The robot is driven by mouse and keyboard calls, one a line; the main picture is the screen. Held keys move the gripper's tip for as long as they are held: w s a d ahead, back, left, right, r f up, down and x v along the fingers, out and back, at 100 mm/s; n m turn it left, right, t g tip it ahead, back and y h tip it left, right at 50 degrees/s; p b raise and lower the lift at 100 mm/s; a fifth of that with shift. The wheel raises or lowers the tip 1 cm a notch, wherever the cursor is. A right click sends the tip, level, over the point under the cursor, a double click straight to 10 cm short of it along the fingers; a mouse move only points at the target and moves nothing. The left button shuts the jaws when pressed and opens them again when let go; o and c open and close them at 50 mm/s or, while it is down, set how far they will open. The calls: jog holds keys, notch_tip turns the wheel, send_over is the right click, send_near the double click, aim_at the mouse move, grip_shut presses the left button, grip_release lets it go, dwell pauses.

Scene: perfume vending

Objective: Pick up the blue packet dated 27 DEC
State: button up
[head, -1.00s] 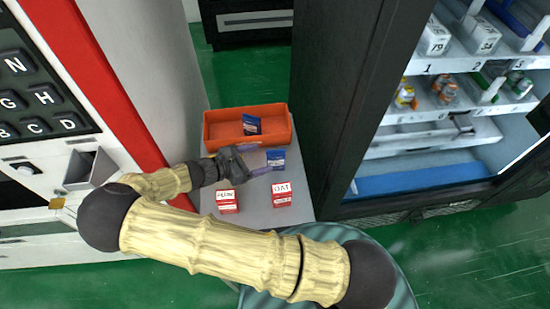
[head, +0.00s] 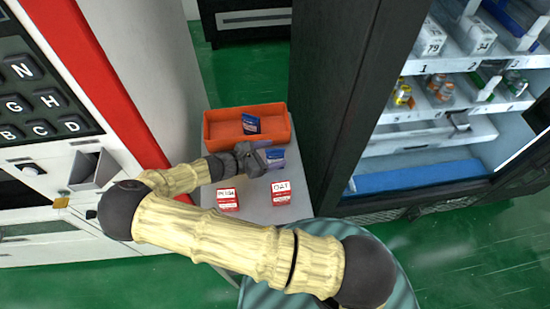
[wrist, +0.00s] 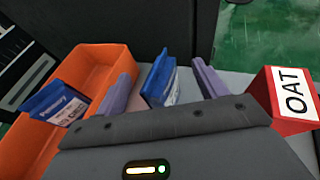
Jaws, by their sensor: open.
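A blue packet (head: 276,154) stands on the grey shelf in front of the orange tray, partly hidden by my gripper in the head view. In the wrist view this blue packet (wrist: 162,82) stands between my two lilac fingers, with gaps on both sides. My gripper (head: 272,157) is open around it. A second blue packet (head: 251,124) leans inside the orange tray (head: 224,142); it also shows at left in the wrist view (wrist: 56,102). I cannot read a date on either packet.
Two red-and-white boxes stand on the near shelf: one at left (head: 228,200) and the OAT box (head: 281,193) at right. The OAT box is just right of my fingers in the wrist view. A dark cabinet wall (head: 335,90) rises close on the right.

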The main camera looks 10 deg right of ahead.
dwell(0.3)
jog(key=c, duration=1.4)
jog(key=shift+r, duration=0.1)
notch_tip(320, 180, up, 10)
jog(key=b, duration=0.1)
